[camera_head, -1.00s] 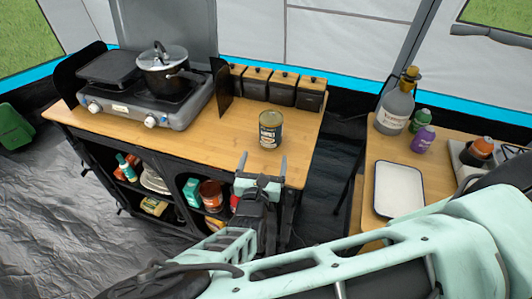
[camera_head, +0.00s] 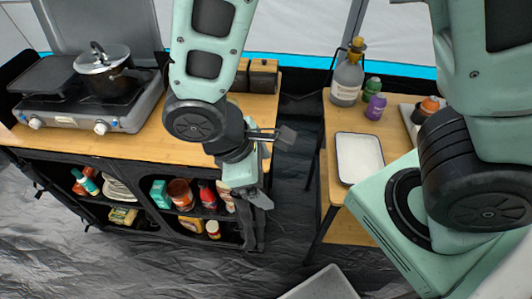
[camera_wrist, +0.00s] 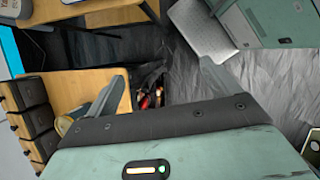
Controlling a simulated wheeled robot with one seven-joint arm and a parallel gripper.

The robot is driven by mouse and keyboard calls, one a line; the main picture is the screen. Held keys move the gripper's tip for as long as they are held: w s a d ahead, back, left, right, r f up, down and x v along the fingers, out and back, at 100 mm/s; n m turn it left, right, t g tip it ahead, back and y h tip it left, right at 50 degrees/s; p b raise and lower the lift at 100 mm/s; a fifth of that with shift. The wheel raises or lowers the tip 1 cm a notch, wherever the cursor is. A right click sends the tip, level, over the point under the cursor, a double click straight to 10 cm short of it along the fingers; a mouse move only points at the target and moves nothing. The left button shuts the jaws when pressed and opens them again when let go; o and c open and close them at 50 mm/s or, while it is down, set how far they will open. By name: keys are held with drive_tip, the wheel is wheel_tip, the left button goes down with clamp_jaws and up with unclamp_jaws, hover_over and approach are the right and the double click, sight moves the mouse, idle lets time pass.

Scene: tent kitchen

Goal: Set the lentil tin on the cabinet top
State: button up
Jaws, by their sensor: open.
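The lentil tin is hidden behind my arm in the head view. In the wrist view a gold-rimmed piece of what looks like the tin (camera_wrist: 64,125) shows at the left, on the wood and partly covered by my gripper's body. The cabinet top (camera_head: 160,146) is a light wood surface over open black shelves; it also shows in the wrist view (camera_wrist: 78,90). My gripper (camera_head: 273,167) is open and empty near the cabinet's right end. In the wrist view its spread fingers (camera_wrist: 160,75) have nothing between them.
A stove (camera_head: 130,115) with a lidded pot (camera_head: 104,72) stands on the cabinet's left. Dark canisters (camera_head: 263,76) stand along its back. Right of a floor gap, a side table holds a white tray (camera_head: 360,157) and several bottles. A grey object (camera_head: 322,285) is at the bottom edge.

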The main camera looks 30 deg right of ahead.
drive_tip(key=s+a+r+m+t+y, duration=0.1)
drive_tip(key=s+r+m+y, duration=0.3)
drive_tip(key=r, duration=0.6)
drive_tip(key=shift+s+a+r+m+y, duration=0.15)
drive_tip(key=shift+a+m+y, duration=0.15)
drive_tip(key=shift+y, duration=0.2)
